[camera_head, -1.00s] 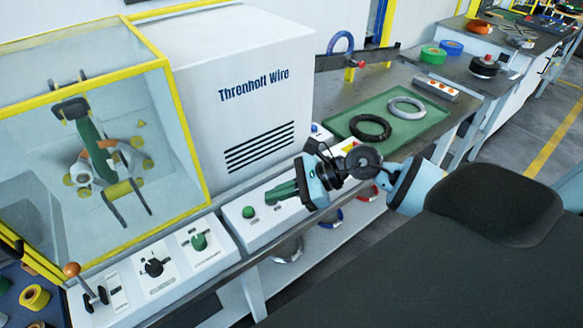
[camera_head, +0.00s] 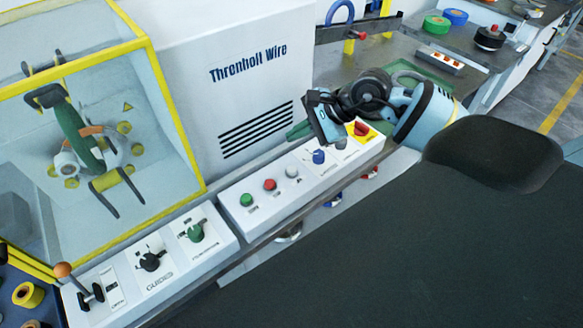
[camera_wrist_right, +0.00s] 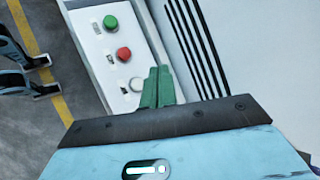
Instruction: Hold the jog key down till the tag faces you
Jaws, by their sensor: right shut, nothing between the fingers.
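My right gripper (camera_head: 297,131) is shut and empty, its green fingers above the back edge of the button panel (camera_head: 232,216). In the right wrist view its fingertips (camera_wrist_right: 158,72) show close beside a white button (camera_wrist_right: 137,84); whether they touch it I cannot tell. The panel has a green button (camera_head: 246,199), a red button (camera_head: 270,184) and the white button (camera_head: 292,171). Their labels are too small to read, so I cannot tell which is the jog key. My left gripper is not in view.
A yellow-framed clear guard (camera_head: 165,110) encloses the ring. A second panel with a dark knob (camera_head: 150,262), a green knob (camera_head: 196,233) and an orange-topped lever (camera_head: 63,270) stands at front left.

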